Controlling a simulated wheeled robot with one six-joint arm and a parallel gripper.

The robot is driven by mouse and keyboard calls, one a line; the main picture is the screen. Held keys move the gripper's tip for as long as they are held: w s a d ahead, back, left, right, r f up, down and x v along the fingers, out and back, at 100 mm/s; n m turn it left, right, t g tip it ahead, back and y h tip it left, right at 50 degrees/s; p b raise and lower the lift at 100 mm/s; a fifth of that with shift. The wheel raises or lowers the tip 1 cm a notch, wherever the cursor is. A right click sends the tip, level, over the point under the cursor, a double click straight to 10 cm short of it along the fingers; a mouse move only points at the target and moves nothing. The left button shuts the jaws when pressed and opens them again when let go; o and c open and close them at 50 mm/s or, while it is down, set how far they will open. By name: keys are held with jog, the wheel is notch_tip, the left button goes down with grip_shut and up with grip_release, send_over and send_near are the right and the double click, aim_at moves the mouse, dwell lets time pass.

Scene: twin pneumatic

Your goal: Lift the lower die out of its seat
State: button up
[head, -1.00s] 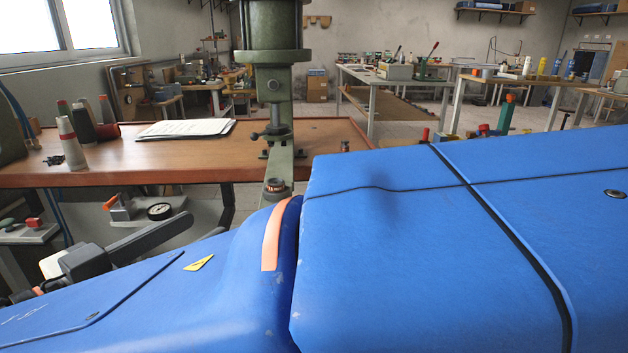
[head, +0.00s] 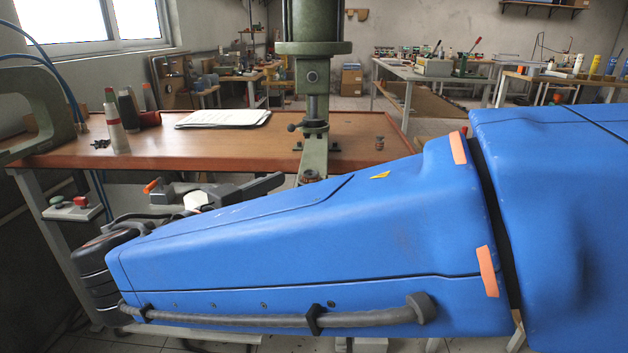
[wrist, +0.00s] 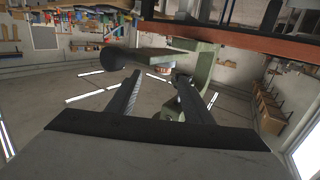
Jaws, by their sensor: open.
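The lower die (head: 312,179) is a small dark round piece with a coppery band, low on the front of the green press (head: 314,155). It seems to sit in its seat, whose edges I cannot make out. In the wrist view a reddish-banded round part, apparently the die (wrist: 160,72), shows beyond and between my fingertips. My gripper (head: 275,183) is open and empty. Its dark finger points right toward the die, with a gap left in the head view. The two fingers (wrist: 160,80) show apart in the wrist view. My blue arm hides the space below the die.
The wooden table (head: 240,148) carries thread cones (head: 115,128), papers (head: 222,118) and a small brass-coloured piece (head: 379,143). A box with an orange lever (head: 152,187) is mounted below the table edge, near my gripper. A dark round knob (wrist: 113,59) shows by the left finger.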

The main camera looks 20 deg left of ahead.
jog(key=x, duration=0.4)
jog(key=shift+w+a+r, duration=0.1)
jog(key=shift+w+a, duration=0.05)
jog(key=shift+w, duration=0.25)
grip_shut()
